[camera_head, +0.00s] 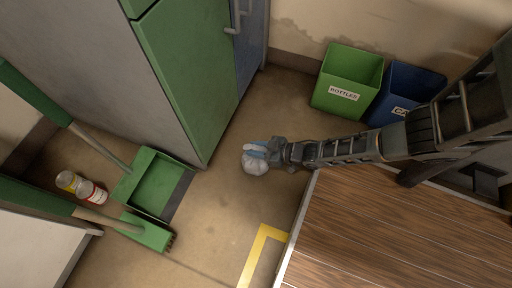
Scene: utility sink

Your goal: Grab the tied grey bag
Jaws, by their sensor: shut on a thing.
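The tied grey bag (255,165) is a small pale, rounded bundle in the middle of the head view, above the brown floor. My gripper (257,151) reaches in from the right and is shut on the bag's upper part. Light blue shows at the fingers against the bag. The fingertips are small here and partly merge with the bag. I cannot tell whether the bag touches the floor.
A green bin (333,112) labelled bottles and a blue bin (398,78) stand by the back wall. A green cabinet (190,60) is at upper left. A green dustpan (150,186), brush (146,233) and jars (91,191) lie left. A wooden top (400,235) fills lower right.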

